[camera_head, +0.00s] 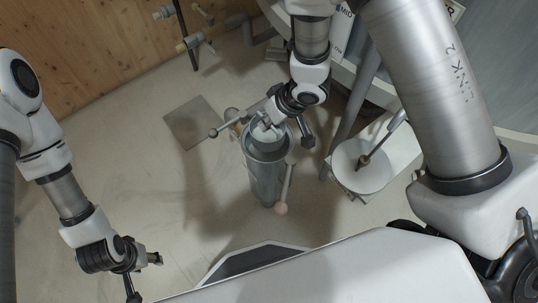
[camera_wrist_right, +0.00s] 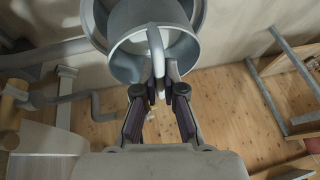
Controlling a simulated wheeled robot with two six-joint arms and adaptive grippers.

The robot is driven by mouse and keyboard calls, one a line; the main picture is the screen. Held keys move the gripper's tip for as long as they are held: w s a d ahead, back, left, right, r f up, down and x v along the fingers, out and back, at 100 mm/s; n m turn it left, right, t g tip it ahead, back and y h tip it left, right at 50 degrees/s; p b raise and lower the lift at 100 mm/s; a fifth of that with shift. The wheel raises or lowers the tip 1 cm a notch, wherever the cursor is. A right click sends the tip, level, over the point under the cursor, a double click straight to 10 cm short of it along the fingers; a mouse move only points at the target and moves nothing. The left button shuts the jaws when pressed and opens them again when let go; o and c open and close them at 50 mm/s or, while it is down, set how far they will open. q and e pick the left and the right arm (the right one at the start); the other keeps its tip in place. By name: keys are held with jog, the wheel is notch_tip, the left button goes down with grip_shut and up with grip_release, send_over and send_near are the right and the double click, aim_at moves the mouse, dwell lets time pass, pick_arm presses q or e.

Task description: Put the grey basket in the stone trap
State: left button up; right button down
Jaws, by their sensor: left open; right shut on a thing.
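The stone trap (camera_head: 264,185) is a grey upright cylinder with an open top, standing in the middle of the head view. My right gripper (camera_head: 268,122) is over its mouth. In the right wrist view my right gripper (camera_wrist_right: 159,88) is shut on the handle of the grey basket (camera_wrist_right: 128,66), a round grey vessel with a pale rim. In the head view the basket (camera_head: 262,133) shows at the trap's mouth, partly hidden by the gripper. How deep it sits cannot be told. My left gripper (camera_head: 146,277) is open and empty at the lower left, away from the trap.
A lever with a round knob (camera_head: 213,133) sticks out left of the trap, and a rod with a pink ball (camera_head: 281,208) stands at its right. A white round container (camera_head: 361,167) is to the right. Pipes (camera_head: 205,38) run at the back. Floor at left is clear.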

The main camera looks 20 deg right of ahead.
notch_tip(320, 180, down, 9)
jog(key=b, duration=0.3)
jog(key=shift+a+b, duration=0.1)
jog(key=shift+b, duration=0.3)
pick_arm(q)
notch_tip(320, 180, down, 4)
jog(key=shift+f, duration=0.2)
pick_arm(e)
jog(key=shift+f, duration=0.1)
jog(key=c, duration=1.3)
grip_release()
pick_arm(q)
jog(key=shift+a, duration=0.1)
notch_tip(320, 180, up, 4)
jog(key=p, duration=0.4)
pick_arm(e)
jog(key=v, duration=1.2)
